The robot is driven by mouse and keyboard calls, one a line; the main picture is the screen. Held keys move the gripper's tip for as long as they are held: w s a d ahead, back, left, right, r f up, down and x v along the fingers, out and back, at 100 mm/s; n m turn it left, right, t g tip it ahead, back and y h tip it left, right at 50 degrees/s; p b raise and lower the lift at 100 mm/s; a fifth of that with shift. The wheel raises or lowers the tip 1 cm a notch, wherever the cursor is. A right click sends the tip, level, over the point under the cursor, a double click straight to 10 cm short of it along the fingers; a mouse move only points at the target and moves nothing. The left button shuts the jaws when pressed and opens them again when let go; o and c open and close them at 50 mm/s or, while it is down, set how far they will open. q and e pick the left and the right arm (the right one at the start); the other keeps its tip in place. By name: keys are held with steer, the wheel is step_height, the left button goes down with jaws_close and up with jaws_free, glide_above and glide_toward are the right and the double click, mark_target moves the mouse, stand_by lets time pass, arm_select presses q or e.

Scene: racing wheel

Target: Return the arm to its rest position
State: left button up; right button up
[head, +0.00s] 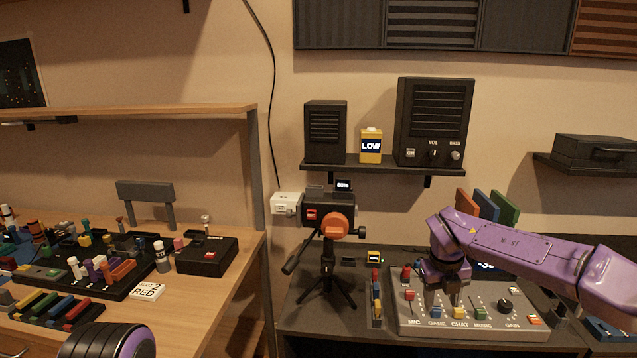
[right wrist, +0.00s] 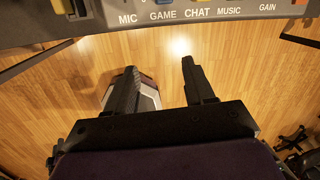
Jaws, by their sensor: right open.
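My right gripper (head: 445,294) hangs from the purple right arm, over the grey mixer panel (head: 474,329) on the dark desk in the head view. In the right wrist view its two dark fingers (right wrist: 160,70) stand wide apart with nothing between them. The mixer's labelled front edge (right wrist: 208,20) shows beyond the fingertips there, with wood floor below. The arm reaches in from the right edge of the head view. Of my left arm only a rounded dark purple part shows at the bottom left; its gripper is out of view.
A camera on a tripod (head: 329,254) stands left of the mixer. A shelf (head: 383,169) above holds two speakers and a yellow LOW box (head: 371,146). Red, blue and green upright panels (head: 483,206) stand behind the arm. A wooden workbench (head: 210,290) at left carries many small parts.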

steer(key=s+a+f+n+t+h, duration=0.1)
steer(key=s+f+n+t, duration=0.1)
steer(key=s+f+n, duration=0.35)
steer(key=s+f+n+t+h, duration=0.2)
steer(key=s+f+n, duration=0.1)
steer(key=f+n, duration=0.55)
steer(key=s+a+f+n+t+h, duration=0.1)
steer(key=s+f+n+t, duration=0.1)
steer(key=s+f+n, duration=0.5)
steer(key=s+d+f+n+g+y, duration=0.1)
steer(key=s+f+n, duration=0.3)
steer(key=s, duration=0.8)
steer(key=s+d+f+n+g+y, duration=0.1)
steer(key=s+d+f+n+g, duration=0.2)
steer(key=s, duration=1)
step_height(320, 180, down, 3)
steer(key=shift+n, duration=0.8)
